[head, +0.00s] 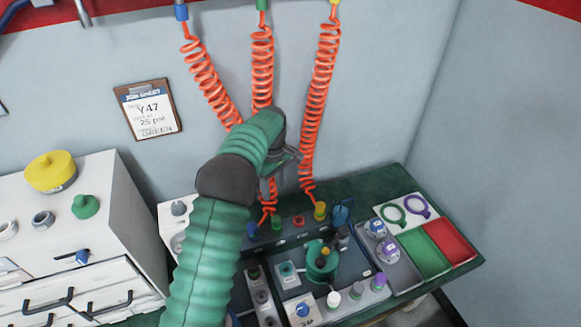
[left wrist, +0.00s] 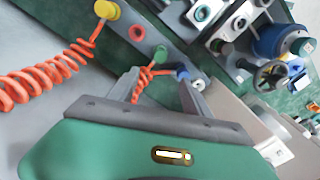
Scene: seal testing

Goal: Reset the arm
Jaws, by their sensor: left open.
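My left arm comes in from the bottom of the head view, in a green ribbed sleeve. My left gripper (head: 280,178) is in front of the middle orange coiled hose (head: 262,62), above the back of the test bench. In the left wrist view the gripper (left wrist: 165,82) has its two fingers apart, with an orange coil and a green plug (left wrist: 160,54) seen between them. A blue plug (left wrist: 182,73) is near one fingertip. I cannot tell whether the fingers touch the hose. My right gripper is not in view.
Orange hoses hang left (head: 205,75) and right (head: 318,90) of the gripper. The bench holds a test panel (head: 300,225), a green tray (head: 424,252) and a red tray (head: 450,241). A white drawer cabinet (head: 125,215) stands left. A clipboard (head: 148,109) hangs on the wall.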

